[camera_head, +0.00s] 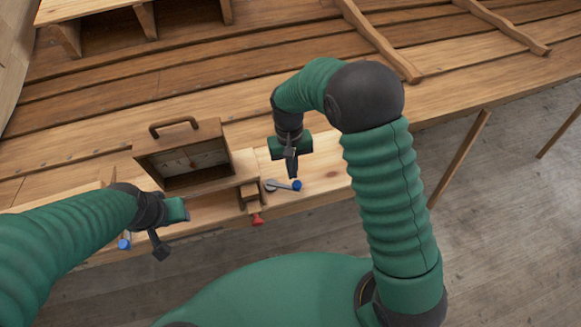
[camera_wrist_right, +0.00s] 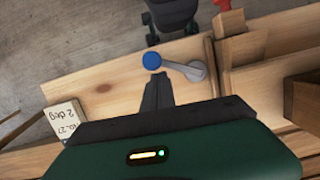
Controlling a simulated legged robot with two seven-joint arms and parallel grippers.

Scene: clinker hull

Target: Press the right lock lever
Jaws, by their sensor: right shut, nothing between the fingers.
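The right lock lever (camera_head: 278,186) is a short grey arm with a blue knob, lying on the wooden plank right of the box. In the right wrist view the lever (camera_wrist_right: 182,68) has its knob on the left and its round grey pivot on the right. My right gripper (camera_head: 292,175) is shut and empty, pointing down just behind the knob. In the wrist view its fingertips (camera_wrist_right: 158,80) appear close below the knob; whether they touch it I cannot tell. My left gripper (camera_head: 160,247) hangs at the left, near another blue knob (camera_head: 124,244); its jaw state is unclear.
A marked pale block (camera_wrist_right: 62,118) shows in the wrist view. Hull planks (camera_head: 190,80) extend behind.

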